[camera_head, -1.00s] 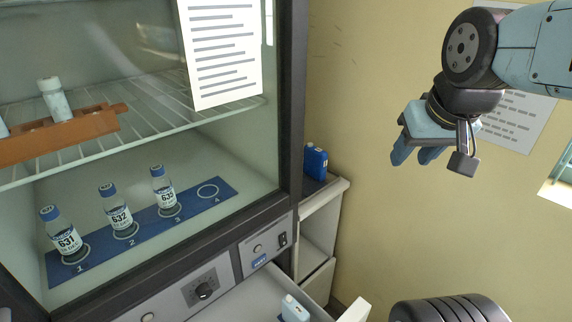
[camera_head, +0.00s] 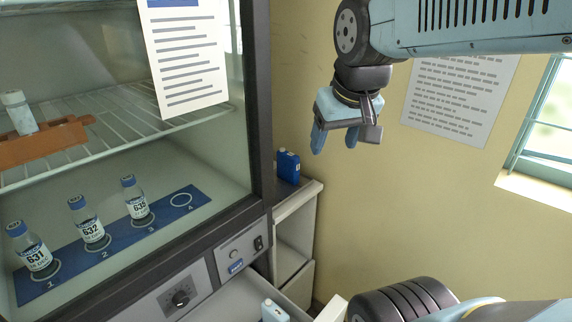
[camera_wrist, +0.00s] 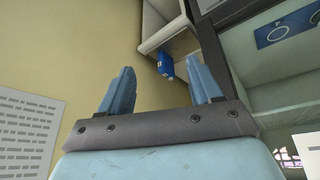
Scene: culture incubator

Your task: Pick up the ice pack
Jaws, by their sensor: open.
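A blue block-shaped pack with a small cap (camera_head: 288,166), which looks like the ice pack, stands on the low white cabinet beside the incubator. In the wrist view the blue pack (camera_wrist: 166,65) shows beyond my fingers, in the gap between them and closer to the right one. My gripper (camera_head: 335,143) is open and empty, held in the air above and right of the pack in the head view. Both open fingers also show in the wrist view (camera_wrist: 161,70). The gripper does not touch the pack.
The incubator holds several bottles on a numbered blue mat (camera_head: 176,209) and an orange rack (camera_head: 50,147) on a wire shelf. Its drawer is open, with a pale blue, white-topped item (camera_head: 274,312) inside. The cabinet (camera_head: 300,198) adjoins a yellow wall with a notice (camera_head: 462,95).

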